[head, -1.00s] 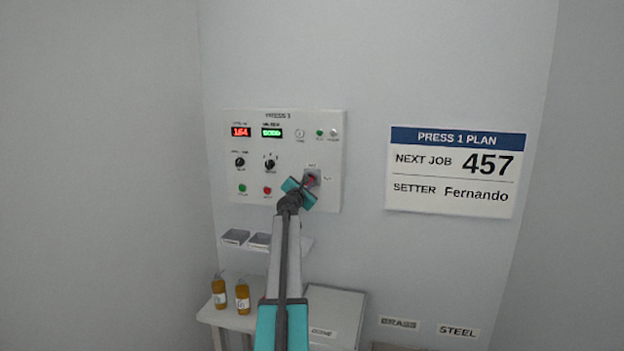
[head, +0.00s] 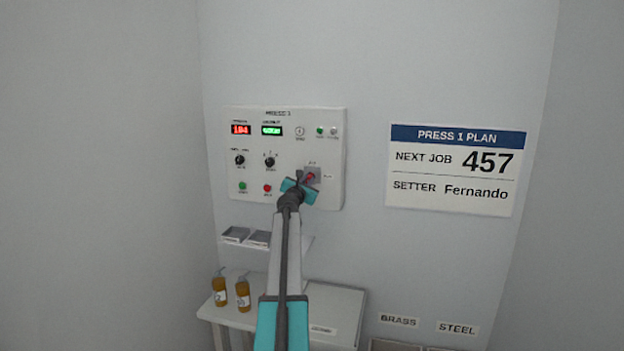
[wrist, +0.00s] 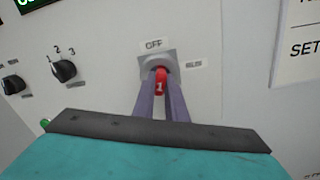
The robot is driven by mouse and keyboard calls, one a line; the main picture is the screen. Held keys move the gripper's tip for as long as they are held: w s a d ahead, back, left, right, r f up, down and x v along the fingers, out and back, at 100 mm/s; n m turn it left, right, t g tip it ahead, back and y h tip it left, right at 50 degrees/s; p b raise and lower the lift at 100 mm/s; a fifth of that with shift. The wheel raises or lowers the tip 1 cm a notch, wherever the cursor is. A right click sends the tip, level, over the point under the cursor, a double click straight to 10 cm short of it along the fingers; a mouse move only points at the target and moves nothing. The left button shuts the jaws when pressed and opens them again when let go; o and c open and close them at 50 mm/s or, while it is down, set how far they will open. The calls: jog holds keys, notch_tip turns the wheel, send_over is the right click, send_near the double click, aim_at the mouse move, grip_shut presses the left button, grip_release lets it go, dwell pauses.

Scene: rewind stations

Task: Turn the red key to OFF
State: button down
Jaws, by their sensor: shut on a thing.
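The red key (wrist: 160,80) sits in a grey switch plate on the white PRESS 1 panel (head: 325,135). In the wrist view, an OFF label is above the plate and another label, partly legible as RUN, is to its right. My gripper (wrist: 160,88) is shut on the red key, one finger on each side. In the head view, my gripper (head: 308,180) partly covers the key. The key's exact turn is hard to tell.
The panel also has a red and a green display, black knobs, and green and red buttons. A PRESS 1 PLAN sign (head: 457,170) hangs at right.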

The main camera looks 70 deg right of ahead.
jog(key=n, duration=0.5)
jog(key=shift+s, duration=0.1)
jog(key=c, duration=1.7)
grip_release()
jog(key=shift+s+a+b, duration=0.2)
jog(key=shift+a+b, duration=0.5)
jog(key=shift+a, duration=1.6)
jog(key=shift+s+a+b, duration=0.15)
jog(key=shift+a+b, duration=0.55)
jog(key=shift+a, duration=1.55)
jog(key=shift+s+a+b, duration=0.2)
jog(key=shift+a+b, duration=0.5)
jog(key=shift+a, duration=1.6)
